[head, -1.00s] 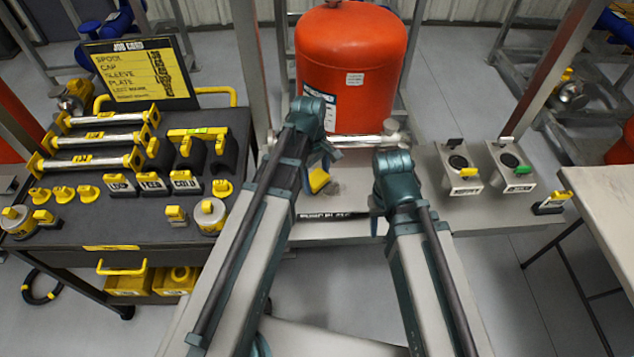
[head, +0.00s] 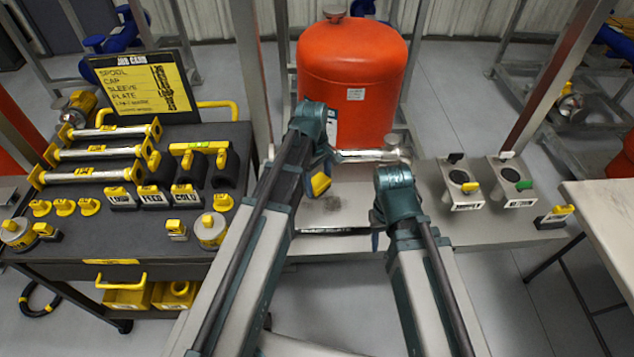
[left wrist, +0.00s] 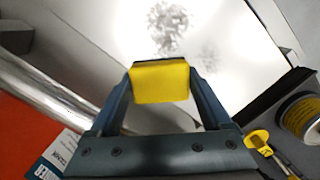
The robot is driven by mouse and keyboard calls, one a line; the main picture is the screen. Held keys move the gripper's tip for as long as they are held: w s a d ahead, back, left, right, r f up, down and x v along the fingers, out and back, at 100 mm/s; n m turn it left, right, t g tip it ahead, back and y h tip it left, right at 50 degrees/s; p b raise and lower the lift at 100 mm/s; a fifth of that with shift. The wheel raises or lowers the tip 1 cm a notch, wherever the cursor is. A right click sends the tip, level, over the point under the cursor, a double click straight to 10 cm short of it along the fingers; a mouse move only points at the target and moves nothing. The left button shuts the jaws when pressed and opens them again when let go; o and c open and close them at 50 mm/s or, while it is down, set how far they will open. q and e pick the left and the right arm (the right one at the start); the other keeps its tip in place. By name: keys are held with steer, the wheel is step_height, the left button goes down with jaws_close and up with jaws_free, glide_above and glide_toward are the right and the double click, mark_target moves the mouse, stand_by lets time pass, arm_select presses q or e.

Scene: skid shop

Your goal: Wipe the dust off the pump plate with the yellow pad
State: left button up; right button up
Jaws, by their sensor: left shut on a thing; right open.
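The yellow pad (head: 321,184) is between the fingers of my left gripper (head: 322,175), which is shut on it. In the left wrist view the pad (left wrist: 160,82) shows in front of the pale pump plate (left wrist: 105,35). Grey dust (left wrist: 170,28) lies on the plate beyond the pad, with a fainter patch to its right. In the head view the plate (head: 350,190) lies in front of the red tank, with a small dust smudge (head: 333,204) just below the pad. I cannot tell whether the pad touches the plate. My right gripper (head: 377,228) is open at the plate's right side, partly hidden by its arm.
The red tank (head: 352,85) and a silver pipe (head: 365,156) stand behind the plate. Two grey holders (head: 462,190) are to its right. A dark cart (head: 120,235) with spools, caps and sleeves and a job card (head: 143,88) is at left. A pale table (head: 605,205) is at far right.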

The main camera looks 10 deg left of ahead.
mark_target(327, 221)
arm_select(q)
steer(key=shift+w+d+f, duration=0.1)
steer(key=shift+w+d, duration=0.05)
steer(key=shift+d, duration=0.6)
steer(key=shift+c, duration=0.6)
steer(key=shift+s+d, duration=0.25)
steer(key=shift+s, duration=0.6)
steer(key=shift+s+d, duration=0.2)
steer(key=shift+s, duration=0.65)
steer(key=shift+s, duration=0.1)
steer(key=shift+s+d, duration=0.35)
steer(key=shift+s, duration=0.8)
steer(key=shift+s+d, duration=0.3)
steer(key=shift+s, duration=0.85)
steer(key=shift+s+d, duration=0.35)
steer(key=shift+s, duration=0.8)
steer(key=shift+w, duration=0.1)
